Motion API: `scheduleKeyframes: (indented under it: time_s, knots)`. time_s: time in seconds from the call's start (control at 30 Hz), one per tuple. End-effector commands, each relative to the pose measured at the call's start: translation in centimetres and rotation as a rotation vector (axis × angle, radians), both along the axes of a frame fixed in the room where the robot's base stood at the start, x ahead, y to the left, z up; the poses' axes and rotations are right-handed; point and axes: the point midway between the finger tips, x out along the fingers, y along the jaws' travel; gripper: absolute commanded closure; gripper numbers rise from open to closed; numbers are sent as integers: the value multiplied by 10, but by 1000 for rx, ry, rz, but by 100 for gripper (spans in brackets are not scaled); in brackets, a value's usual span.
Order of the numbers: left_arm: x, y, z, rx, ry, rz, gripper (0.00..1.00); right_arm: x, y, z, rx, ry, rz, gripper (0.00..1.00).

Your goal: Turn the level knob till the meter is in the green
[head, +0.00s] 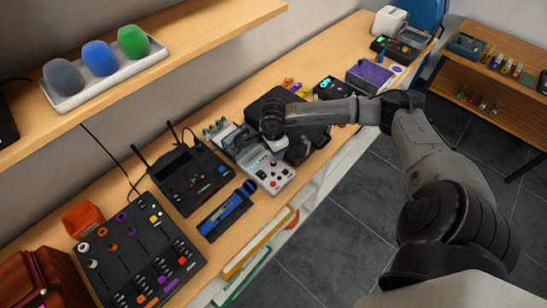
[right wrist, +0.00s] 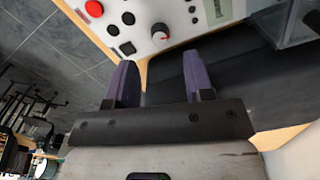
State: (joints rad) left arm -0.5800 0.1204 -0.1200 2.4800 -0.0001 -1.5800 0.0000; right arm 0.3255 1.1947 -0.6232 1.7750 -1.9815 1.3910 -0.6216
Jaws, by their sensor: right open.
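A pale instrument (head: 268,172) with a red button and dark controls stands on the bench in the head view. Its panel (right wrist: 175,14) fills the top of the right wrist view, with a dark knob with a red mark (right wrist: 160,33) and a small display (right wrist: 218,9). I cannot tell which control is labelled level, and no meter reading or green zone is legible. My right gripper (right wrist: 159,62) is open and empty, its two purple fingers pointing at the panel. The knob lies between and beyond the fingertips, apart from them. My left gripper is not in view.
A black case (head: 272,104) lies behind the instrument. A black router-like box (head: 190,178), a blue tool (head: 228,210) and a mixer panel (head: 136,250) stand to the left. A shelf (head: 205,35) overhangs at upper left. The aisle floor is clear.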

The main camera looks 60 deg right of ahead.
Motion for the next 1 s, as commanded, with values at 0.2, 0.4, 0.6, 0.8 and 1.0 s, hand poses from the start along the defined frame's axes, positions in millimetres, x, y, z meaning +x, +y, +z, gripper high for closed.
scheduleKeyframes:
  time_s: [0.2,0.4,0.6,0.8,1.0]
  knots:
    - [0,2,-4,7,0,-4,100,1,0,42,-2,-3,1,52]
    - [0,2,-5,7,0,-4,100,0,0,67,-1,-1,1,52]
    - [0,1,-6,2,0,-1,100,0,0,78,0,0,0,52]
    - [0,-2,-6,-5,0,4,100,0,0,80,1,1,1,52]
    - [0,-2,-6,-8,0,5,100,0,0,80,1,1,0,52]
